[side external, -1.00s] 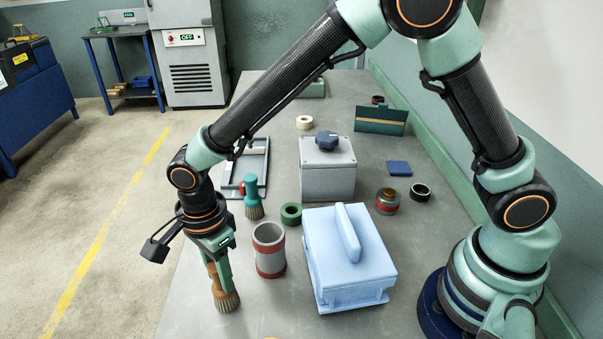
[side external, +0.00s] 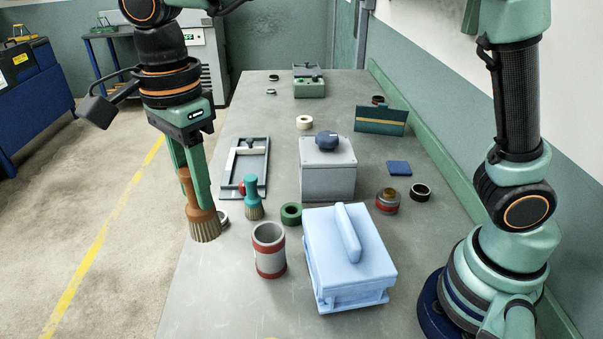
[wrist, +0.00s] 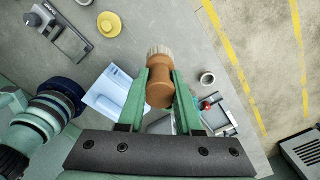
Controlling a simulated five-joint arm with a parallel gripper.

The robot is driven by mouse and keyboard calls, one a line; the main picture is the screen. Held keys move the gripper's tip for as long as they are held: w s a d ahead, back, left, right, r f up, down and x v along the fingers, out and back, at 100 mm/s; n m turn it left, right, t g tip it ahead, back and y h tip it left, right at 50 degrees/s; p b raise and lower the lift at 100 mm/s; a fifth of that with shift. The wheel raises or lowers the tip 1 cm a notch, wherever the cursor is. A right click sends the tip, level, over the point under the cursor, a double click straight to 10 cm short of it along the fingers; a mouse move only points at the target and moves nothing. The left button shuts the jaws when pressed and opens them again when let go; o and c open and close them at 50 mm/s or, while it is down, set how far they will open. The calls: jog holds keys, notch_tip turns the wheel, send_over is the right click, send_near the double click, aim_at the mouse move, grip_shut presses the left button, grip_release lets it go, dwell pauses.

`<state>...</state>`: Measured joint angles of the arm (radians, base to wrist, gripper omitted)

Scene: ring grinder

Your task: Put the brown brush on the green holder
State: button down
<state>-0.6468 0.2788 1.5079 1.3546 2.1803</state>
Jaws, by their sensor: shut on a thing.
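The brown brush (side external: 202,217) has a wooden handle and pale bristles that point down. My gripper (side external: 190,180) is shut on its handle and holds it raised near the table's left edge, slightly tilted. In the wrist view the brush (wrist: 159,92) sits between the two green fingers of my gripper (wrist: 160,76). A dark green holder-like piece (side external: 381,121) with a yellow stripe stands at the right back. A green block-like fixture (side external: 310,88) stands at the far end. I cannot tell which of these is the green holder.
A teal brush (side external: 252,197), green ring (side external: 291,214), grey-red cup (side external: 269,251), blue case (side external: 347,258) and grey box with a knob (side external: 327,168) stand mid-table. A grey frame (side external: 245,168) lies at left. The far table middle is mostly clear.

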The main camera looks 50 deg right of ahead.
jog(key=w+d+r+m, duration=0.1)
jog(key=w+d+r, duration=0.15)
jog(key=d, duration=0.95)
jog(key=w+d+r+m, duration=0.15)
jog(key=w+d, duration=0.25)
jog(key=d, duration=0.8)
notch_tip(320, 180, down, 20)
jog(key=shift+s, duration=0.1)
jog(key=c, duration=1)
grip_release()
jog(key=shift+f, duration=0.15)
jog(key=o, duration=0.4)
